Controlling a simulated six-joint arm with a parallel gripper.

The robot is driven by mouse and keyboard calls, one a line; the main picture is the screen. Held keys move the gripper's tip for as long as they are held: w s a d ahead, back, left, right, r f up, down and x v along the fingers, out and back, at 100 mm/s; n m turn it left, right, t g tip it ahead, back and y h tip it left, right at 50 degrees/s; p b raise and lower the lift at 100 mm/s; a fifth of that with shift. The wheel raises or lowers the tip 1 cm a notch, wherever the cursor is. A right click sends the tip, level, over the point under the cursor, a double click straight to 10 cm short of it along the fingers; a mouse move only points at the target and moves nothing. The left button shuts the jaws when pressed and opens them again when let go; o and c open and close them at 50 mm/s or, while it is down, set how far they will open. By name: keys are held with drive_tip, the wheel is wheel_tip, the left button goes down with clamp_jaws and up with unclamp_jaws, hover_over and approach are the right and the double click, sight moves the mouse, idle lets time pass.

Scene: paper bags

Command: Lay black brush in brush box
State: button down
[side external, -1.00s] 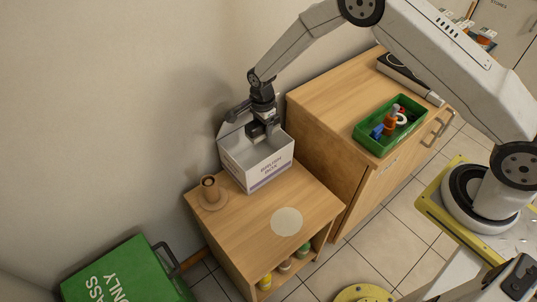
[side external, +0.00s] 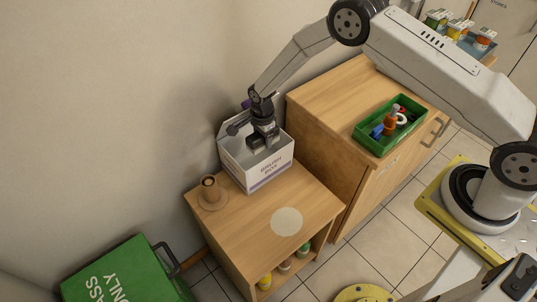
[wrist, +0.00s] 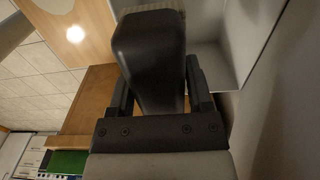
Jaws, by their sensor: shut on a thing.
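The white brush box (side external: 262,177), open at the top, stands at the back of the low wooden cabinet against the wall. Its printed front faces the camera. My gripper (side external: 262,143) is at the box's opening, pointing down. In the wrist view my gripper (wrist: 158,100) is shut on the black brush (wrist: 150,55), with a finger on each side of it. Pale bristles show at its far end. The grey box interior (wrist: 208,60) lies beyond and to the right of the brush. In the side view the brush is hard to tell from the dark gripper.
A brown peg on a round base (side external: 210,190) stands left of the box. A pale round disc (side external: 286,221) lies in front on the cabinet top (side external: 245,225). A taller wooden cabinet (side external: 325,95) to the right carries a green tray (side external: 370,145) of small items.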

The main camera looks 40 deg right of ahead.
drive_tip(key=shift+f, duration=2.2)
unclamp_jaws()
drive_tip(key=shift+r, duration=6)
drive_tip(key=shift+r, duration=0.1)
